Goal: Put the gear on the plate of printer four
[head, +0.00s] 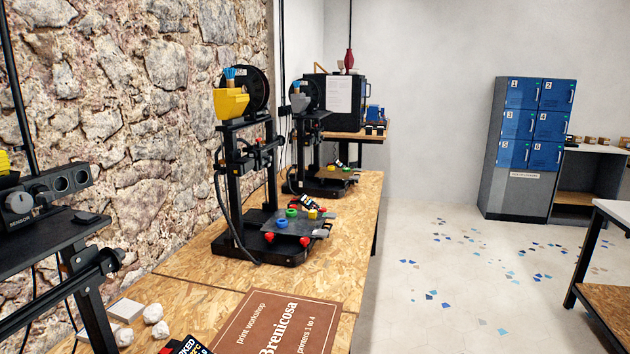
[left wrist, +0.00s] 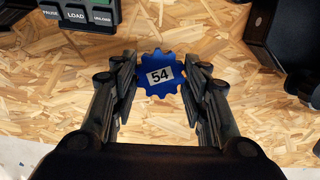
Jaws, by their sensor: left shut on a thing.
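In the left wrist view a blue toothed gear (left wrist: 160,75) with a white label reading 54 sits between the fingertips of my left gripper (left wrist: 160,82). The fingers are shut on it from both sides. Wood-chip board shows behind it; I cannot tell whether the gear touches the board. Neither gripper shows in the head view. In the head view a black printer with a yellow part on top (head: 241,150) has a plate (head: 297,227) with small coloured pieces. Another printer (head: 307,150) stands behind it, its plate (head: 337,173) partly visible. I see no legible printer numbers.
Part of a black machine (head: 50,250) stands at left. A brown Brenicosa sign (head: 275,325) and white lumps (head: 152,313) lie in front on the bench (head: 190,290). The wrist view shows a button panel (left wrist: 78,14) and dark machine parts (left wrist: 285,35). Blue lockers (head: 533,125) stand beyond open floor.

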